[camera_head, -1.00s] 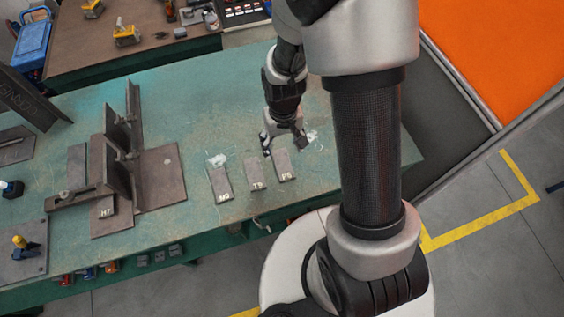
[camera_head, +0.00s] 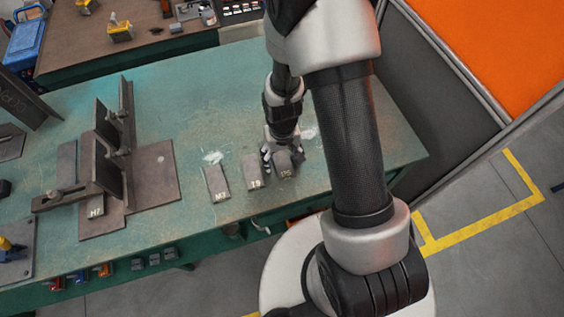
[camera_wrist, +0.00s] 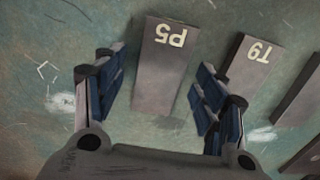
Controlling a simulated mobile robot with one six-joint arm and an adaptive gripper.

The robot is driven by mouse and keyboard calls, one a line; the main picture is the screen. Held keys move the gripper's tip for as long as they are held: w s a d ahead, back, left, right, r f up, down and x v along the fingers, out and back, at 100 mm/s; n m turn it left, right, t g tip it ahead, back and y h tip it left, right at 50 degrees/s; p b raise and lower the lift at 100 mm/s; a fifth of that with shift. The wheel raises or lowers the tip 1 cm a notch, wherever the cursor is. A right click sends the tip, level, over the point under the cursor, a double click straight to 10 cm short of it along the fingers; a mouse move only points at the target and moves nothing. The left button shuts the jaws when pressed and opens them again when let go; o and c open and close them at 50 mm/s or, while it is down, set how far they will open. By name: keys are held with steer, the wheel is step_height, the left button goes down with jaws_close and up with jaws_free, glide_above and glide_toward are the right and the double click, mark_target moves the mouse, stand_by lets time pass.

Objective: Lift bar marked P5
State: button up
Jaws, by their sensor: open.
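The bar marked P5 (camera_wrist: 163,72) lies flat on the green bench top, its label upside down in the wrist view. In the head view the P5 bar (camera_head: 285,173) is partly hidden behind my gripper (camera_head: 281,153). My gripper (camera_wrist: 160,88) is open and empty, with one blue-padded finger on each side of the P5 bar. Gaps show between the bar and both fingers. I cannot tell how far the fingertips are above the bench.
A third bar (camera_head: 217,184) lies further left in the head view. A steel fixture (camera_head: 118,150) stands on the bench (camera_head: 225,95) at the left.

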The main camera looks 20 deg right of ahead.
steer(key=c, duration=1.1)
steer(key=shift+r, duration=0.1)
